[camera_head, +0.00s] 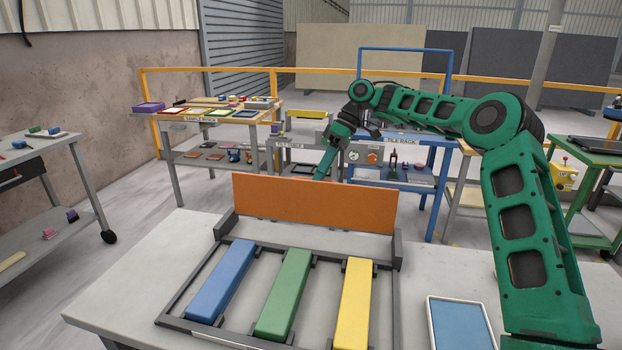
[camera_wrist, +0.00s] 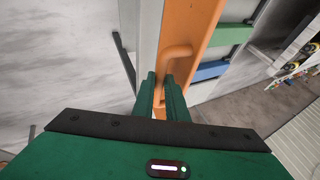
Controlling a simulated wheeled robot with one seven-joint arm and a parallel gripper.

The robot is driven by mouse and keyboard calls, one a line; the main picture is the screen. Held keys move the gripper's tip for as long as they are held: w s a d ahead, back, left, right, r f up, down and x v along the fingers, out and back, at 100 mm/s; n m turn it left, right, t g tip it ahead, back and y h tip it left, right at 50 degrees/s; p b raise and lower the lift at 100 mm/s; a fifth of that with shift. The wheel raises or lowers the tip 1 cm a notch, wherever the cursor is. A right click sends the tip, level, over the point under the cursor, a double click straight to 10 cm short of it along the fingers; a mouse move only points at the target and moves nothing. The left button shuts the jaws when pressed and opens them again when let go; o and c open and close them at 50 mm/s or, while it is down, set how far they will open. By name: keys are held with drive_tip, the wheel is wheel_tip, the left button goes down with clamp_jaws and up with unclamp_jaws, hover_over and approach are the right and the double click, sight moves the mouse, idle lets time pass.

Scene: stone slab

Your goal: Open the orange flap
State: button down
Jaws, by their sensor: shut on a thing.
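The orange flap (camera_head: 314,204) stands upright at the back of a dark frame on the table, hinged along its lower edge. Blue (camera_head: 221,280), green (camera_head: 286,294) and yellow (camera_head: 354,303) bars lie side by side in the frame in front of it. My gripper (camera_head: 322,174) is behind the flap, its tips hidden by the panel in the head view. In the wrist view, my gripper (camera_wrist: 164,90) is shut on the orange handle (camera_wrist: 177,55), a bent bar on the flap (camera_wrist: 195,20).
The grey table (camera_head: 120,290) is clear left of the frame. A tray with a blue inside (camera_head: 459,325) lies at the front right, close to my arm. Workbenches with parts (camera_head: 205,117) and a yellow rail (camera_head: 220,69) stand behind.

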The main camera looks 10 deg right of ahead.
drive_tip(key=shift+w+d+f+g, duration=0.35)
drive_tip(key=shift+w+f+g, duration=0.15)
drive_tip(key=shift+w, duration=0.25)
drive_tip(key=shift+w+y, duration=0.15)
drive_tip(key=shift+y, duration=0.15)
drive_tip(key=shift+r, duration=0.1)
drive_tip(key=c, duration=1.8)
unclamp_jaws()
drive_tip(key=shift+o, duration=0.2)
drive_tip(key=s+a+r, duration=0.7)
drive_tip(key=a+r, duration=0.2)
drive_tip(key=r, duration=0.2)
drive_tip(key=shift+a, duration=0.15)
